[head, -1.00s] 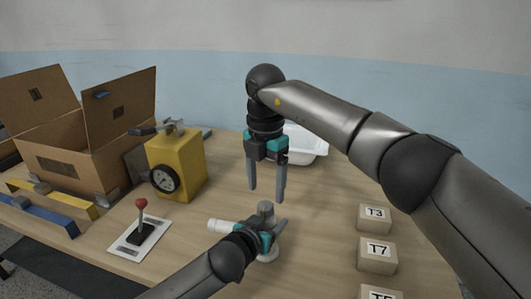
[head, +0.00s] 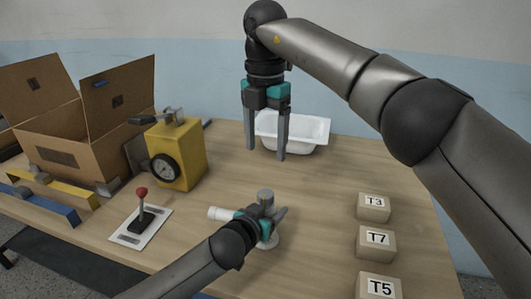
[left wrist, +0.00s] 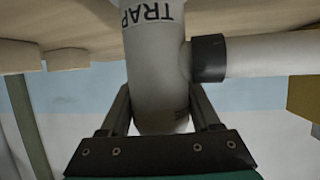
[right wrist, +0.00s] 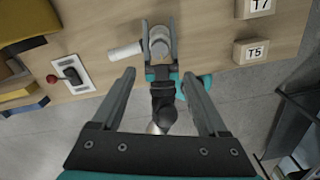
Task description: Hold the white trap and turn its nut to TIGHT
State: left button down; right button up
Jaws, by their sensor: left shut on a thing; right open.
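The white trap (head: 269,239) stands on the table near its front edge. A white pipe (head: 219,213) sticks out to its left, and a grey cylindrical top (head: 265,196) rises above it. In the left wrist view the trap body (left wrist: 155,60) carries the word TRAP, and a dark collar (left wrist: 209,58) rings the side pipe. I cannot tell which part is the nut, and no TIGHT mark is readable. My left gripper (head: 272,222) is shut on the trap body, a finger on each side. My right gripper (head: 266,152) is open, empty, pointing down, well above the trap.
A white basin (head: 310,133) stands behind. Blocks T3 (head: 373,212), T7 (head: 376,248) and T5 (head: 378,286) line the right. A red-knobbed lever (head: 142,205), a yellow box with a dial (head: 190,155) and a cardboard box (head: 70,160) are left. Bare table surrounds the trap.

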aim_at(266, 193)
notch_tip(266, 193, down, 12)
jog(key=n, duration=0.3)
dwell(0.5)
jog(key=shift+r, duration=0.1)
grip_shut()
dwell(0.5)
